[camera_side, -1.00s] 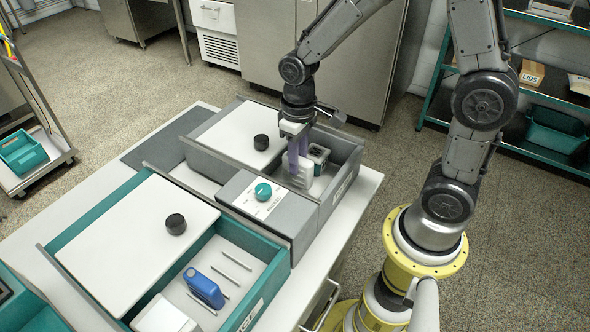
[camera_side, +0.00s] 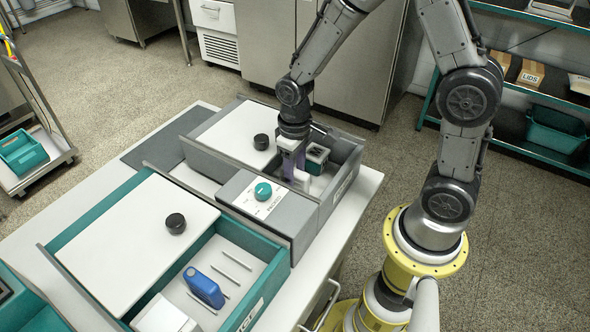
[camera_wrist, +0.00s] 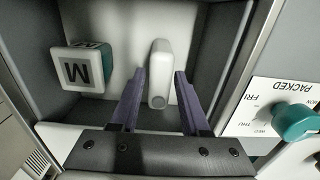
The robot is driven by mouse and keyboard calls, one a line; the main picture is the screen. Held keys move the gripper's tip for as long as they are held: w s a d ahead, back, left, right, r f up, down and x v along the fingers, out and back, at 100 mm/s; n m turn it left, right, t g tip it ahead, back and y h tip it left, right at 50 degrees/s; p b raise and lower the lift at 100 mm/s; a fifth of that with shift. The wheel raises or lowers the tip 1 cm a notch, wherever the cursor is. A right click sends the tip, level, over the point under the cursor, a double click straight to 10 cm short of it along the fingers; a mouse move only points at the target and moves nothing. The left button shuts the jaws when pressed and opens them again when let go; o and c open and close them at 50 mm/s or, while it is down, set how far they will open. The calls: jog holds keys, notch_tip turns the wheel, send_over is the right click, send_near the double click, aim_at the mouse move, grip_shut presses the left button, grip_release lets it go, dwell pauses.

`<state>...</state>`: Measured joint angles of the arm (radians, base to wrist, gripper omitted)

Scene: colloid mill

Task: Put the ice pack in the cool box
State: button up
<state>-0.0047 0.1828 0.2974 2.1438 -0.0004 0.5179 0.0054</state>
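A white, round-edged flat pack stands on edge in the open part of the grey box (camera_side: 222,149). In the wrist view this white pack (camera_wrist: 159,72) lies between my fingers, with a gap on each side. My gripper (camera_side: 293,170) is open and lowered into the grey box; its purple fingers also show in the wrist view (camera_wrist: 160,75). A blue flask-shaped pack (camera_side: 204,287) lies in the open part of the teal box (camera_side: 262,262). I cannot tell for certain which pack is the ice pack or which box is the cool box.
A cube marked M (camera_wrist: 83,68) sits in the grey box beside my gripper. A control panel with a teal knob (camera_side: 263,191) stands near the grey box. White lids with black knobs partly cover both boxes. Thin rods and a white block (camera_side: 165,315) lie in the teal box.

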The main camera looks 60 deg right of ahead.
jog(key=shift+o, duration=0.8)
notch_tip(320, 180, up, 12)
jog(key=f, duration=0.1)
jog(key=s+r+t, duration=0.2)
jog(key=s+r, duration=0.2)
jog(key=s, duration=0.3)
jog(key=s+r+t, duration=0.3)
jog(key=s+r, duration=0.1)
jog(key=s, duration=0.4)
jog(key=shift+r+t, duration=0.3)
jog(key=shift+r, duration=0.1)
